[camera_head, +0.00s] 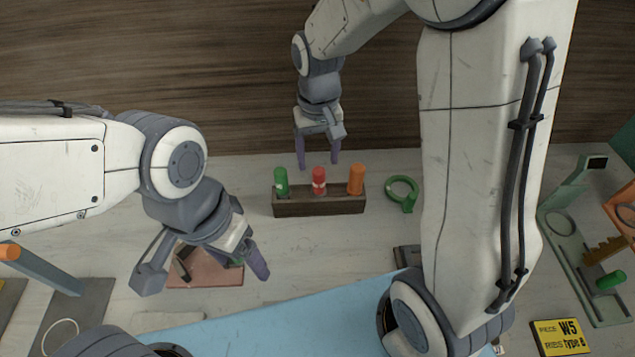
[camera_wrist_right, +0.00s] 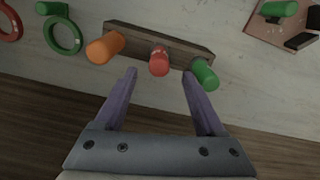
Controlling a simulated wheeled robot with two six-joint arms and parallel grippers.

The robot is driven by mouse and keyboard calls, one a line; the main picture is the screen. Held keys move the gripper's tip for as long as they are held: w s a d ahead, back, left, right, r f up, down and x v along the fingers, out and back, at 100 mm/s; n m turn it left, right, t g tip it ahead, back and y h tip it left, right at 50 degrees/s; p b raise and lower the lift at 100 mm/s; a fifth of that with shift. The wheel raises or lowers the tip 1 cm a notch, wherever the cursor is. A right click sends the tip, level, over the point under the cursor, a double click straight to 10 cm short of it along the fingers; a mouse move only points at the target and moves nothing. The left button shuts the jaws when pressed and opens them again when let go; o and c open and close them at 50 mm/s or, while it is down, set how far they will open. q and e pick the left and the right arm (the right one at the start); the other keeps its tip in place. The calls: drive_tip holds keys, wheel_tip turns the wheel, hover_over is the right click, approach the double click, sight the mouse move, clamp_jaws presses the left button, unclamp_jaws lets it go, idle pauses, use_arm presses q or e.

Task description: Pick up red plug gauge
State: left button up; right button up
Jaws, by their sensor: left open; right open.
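The red plug gauge (camera_head: 319,181) stands upright in the middle of a dark wooden block (camera_head: 320,207), between a green plug (camera_head: 281,181) and an orange plug (camera_head: 356,180). My right gripper (camera_head: 318,163) is open and empty just behind the block. In the right wrist view the red plug gauge (camera_wrist_right: 159,62) shows ahead of and between the open fingers (camera_wrist_right: 158,80), apart from them. The green plug (camera_wrist_right: 205,74) lies by one fingertip and the orange plug (camera_wrist_right: 105,47) beyond the other. My left gripper (camera_head: 255,262) is open above a reddish-brown pad (camera_head: 205,272).
A green ring gauge (camera_head: 403,192) lies right of the block. A green frame (camera_head: 575,230) and a yellow sign (camera_head: 560,337) are at the far right. A blue mat (camera_head: 270,325) covers the front. Bare table lies left of the block.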

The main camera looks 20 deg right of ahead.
sight(319, 170)
wheel_tip(319, 170, down, 7)
drive_tip(key=shift+f+p, duration=0.15)
drive_tip(key=shift+p, duration=0.35)
clamp_jaws()
